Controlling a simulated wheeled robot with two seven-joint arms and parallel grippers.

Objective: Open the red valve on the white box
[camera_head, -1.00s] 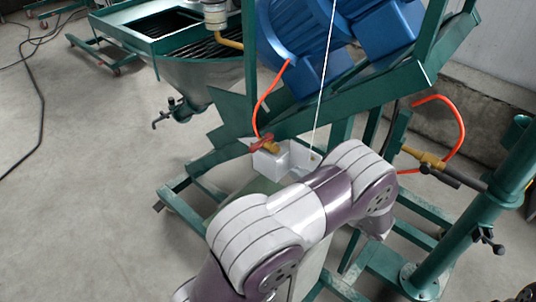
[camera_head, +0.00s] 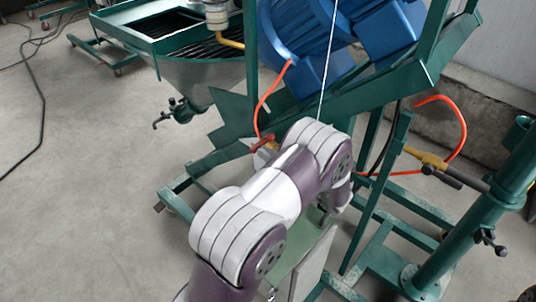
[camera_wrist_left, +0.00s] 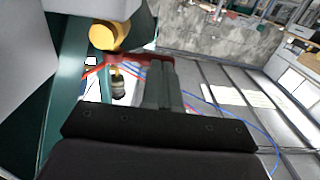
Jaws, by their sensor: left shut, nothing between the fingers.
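The red valve handle (camera_head: 262,142) shows in the head view just left of my left arm's upper joint, beside the orange hose. Only a small edge of the white box (camera_head: 262,159) shows below it; my arm hides the rest. In the left wrist view the red handle (camera_wrist_left: 96,73) lies beyond and beside the fingers of my left gripper (camera_wrist_left: 160,70), near a yellow fitting (camera_wrist_left: 109,35). The fingers are shut with nothing between them. They overlap the handle in that picture, and I cannot tell whether they touch it. My right gripper is not in view.
A green steel frame (camera_head: 232,118) with a blue motor (camera_head: 300,35) stands behind my arm. A green post (camera_head: 465,215) and a brass valve (camera_head: 425,157) with an orange hose stand at the right.

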